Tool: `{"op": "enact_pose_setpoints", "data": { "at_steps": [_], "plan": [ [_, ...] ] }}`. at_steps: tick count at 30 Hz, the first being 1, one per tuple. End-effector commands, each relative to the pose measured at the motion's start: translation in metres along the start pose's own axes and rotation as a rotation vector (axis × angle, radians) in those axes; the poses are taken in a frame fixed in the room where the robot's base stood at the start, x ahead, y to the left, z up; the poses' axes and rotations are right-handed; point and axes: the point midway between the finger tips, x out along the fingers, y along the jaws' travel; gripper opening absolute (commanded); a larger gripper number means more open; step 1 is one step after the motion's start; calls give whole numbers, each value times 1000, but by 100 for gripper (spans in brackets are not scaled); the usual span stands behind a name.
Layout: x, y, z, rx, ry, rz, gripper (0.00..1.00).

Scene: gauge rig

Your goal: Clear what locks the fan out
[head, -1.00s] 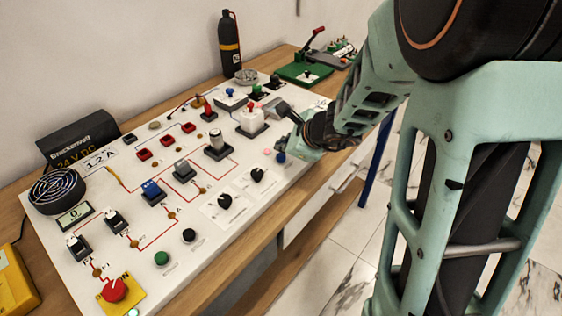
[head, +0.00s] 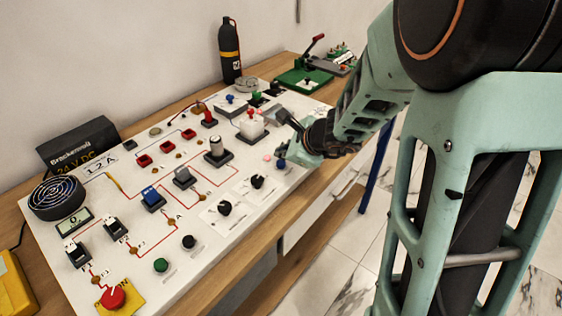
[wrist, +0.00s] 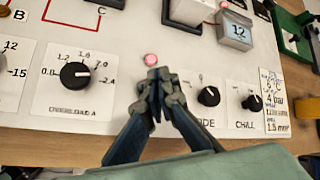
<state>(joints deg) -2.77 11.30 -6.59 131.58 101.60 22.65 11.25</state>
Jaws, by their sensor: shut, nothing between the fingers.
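The fan (head: 57,196), a black round grille, sits at the left end of the white panel (head: 190,262). The small display (head: 74,221) beside it seems to read 0. My gripper (head: 282,163) is low over the panel's front right part. In the wrist view my gripper (wrist: 153,82) has its dark fingertips together, with nothing between them. A round pinkish-red button (wrist: 151,60) lies just beyond the tips; it shows pale pink in the head view (head: 267,157). Contact between tips and button cannot be told. The overload A dial (wrist: 75,75) is left of the tips.
The mode knob (wrist: 208,96) and chill knob (wrist: 253,102) are right of the fingers. A grey unit marked 12 (wrist: 235,30) stands behind them. A red mushroom button (head: 113,297) is at the panel's near left. Switches and lamps fill the middle.

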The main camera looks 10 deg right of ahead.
Motion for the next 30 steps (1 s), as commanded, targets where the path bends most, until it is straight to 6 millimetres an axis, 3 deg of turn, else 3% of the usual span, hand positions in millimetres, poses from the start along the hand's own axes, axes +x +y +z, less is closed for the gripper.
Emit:
{"op": "enact_pose_setpoints", "data": {
  "at_steps": [30],
  "plan": [
    [6, 4, -4, 0, 0, 0, 0]
  ]
}}
